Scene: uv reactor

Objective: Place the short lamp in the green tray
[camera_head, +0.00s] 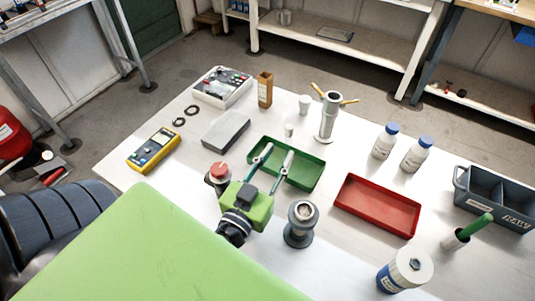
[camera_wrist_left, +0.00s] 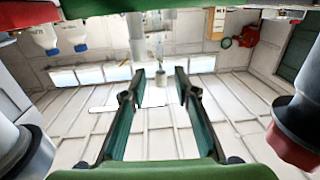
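The green tray (camera_head: 312,183) lies mid-table, partly hidden under my left gripper (camera_head: 276,153). That gripper is open, with its fingers spread above the tray. In the left wrist view, which is upside down, the open fingers (camera_wrist_left: 160,73) have a small grey-white cylinder (camera_wrist_left: 160,78) between them in the picture; contact does not show. A small white piece (camera_head: 289,130) stands just beyond the fingertips in the head view. It may be the short lamp, but I cannot tell for sure. A larger white cup-like piece (camera_head: 305,104) stands behind it. My right gripper is out of view.
A metal cylinder with yellow handles (camera_head: 328,117) stands behind the tray. The red tray (camera_head: 367,226), metal fixture (camera_head: 301,223) and red-topped button (camera_head: 218,174) stand close by. White bottles (camera_head: 418,155), a grey box (camera_head: 226,130) and a yellow meter (camera_head: 153,150) are farther out.

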